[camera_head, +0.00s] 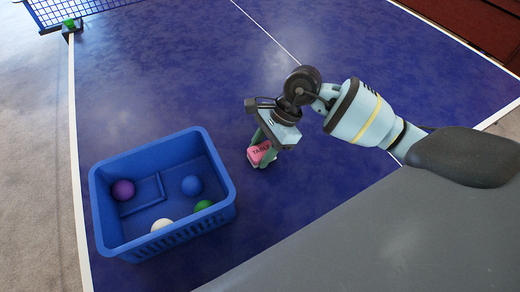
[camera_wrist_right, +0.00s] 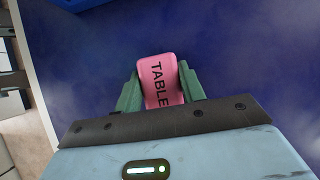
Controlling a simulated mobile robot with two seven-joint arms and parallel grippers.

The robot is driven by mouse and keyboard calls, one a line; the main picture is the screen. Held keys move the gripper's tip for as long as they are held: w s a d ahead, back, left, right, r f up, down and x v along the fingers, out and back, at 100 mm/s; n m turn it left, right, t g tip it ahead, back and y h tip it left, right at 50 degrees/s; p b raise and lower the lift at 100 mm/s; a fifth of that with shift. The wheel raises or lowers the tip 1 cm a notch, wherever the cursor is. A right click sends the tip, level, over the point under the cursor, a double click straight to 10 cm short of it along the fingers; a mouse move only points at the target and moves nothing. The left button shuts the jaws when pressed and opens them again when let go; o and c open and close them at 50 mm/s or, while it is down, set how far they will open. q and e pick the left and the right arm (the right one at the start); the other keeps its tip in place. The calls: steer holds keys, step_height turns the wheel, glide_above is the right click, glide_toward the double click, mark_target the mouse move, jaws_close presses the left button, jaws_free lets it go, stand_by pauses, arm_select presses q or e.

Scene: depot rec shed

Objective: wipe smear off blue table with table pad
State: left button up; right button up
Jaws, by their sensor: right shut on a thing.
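The blue table (camera_head: 330,70) is a ping-pong table with white lines. The pink table pad (camera_head: 261,152), printed with "TABLE", is between the green fingers of my right gripper (camera_head: 264,150), just right of the blue basket. In the right wrist view the pad (camera_wrist_right: 160,80) sits between both fingers of the right gripper (camera_wrist_right: 160,90), which is shut on it. I cannot tell whether the pad touches the table. The surface has a mottled, cloudy look, and I cannot pick out a distinct smear. My left gripper is not in view.
The net (camera_head: 75,10) is at the top left. The table is clear beyond the pad.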

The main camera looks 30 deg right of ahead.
step_height(320, 180, up, 2)
steer(key=shift+r, duration=0.2)
steer(key=shift+p+v, duration=0.6)
steer(key=shift+v, duration=0.15)
steer(key=shift+a+r+p, duration=0.15)
steer(key=shift+r+p, duration=0.55)
steer(key=shift+r, duration=0.9)
steer(key=shift+r+p, duration=0.35)
steer(key=shift+r, duration=0.3)
steer(key=shift+s+f, duration=0.1)
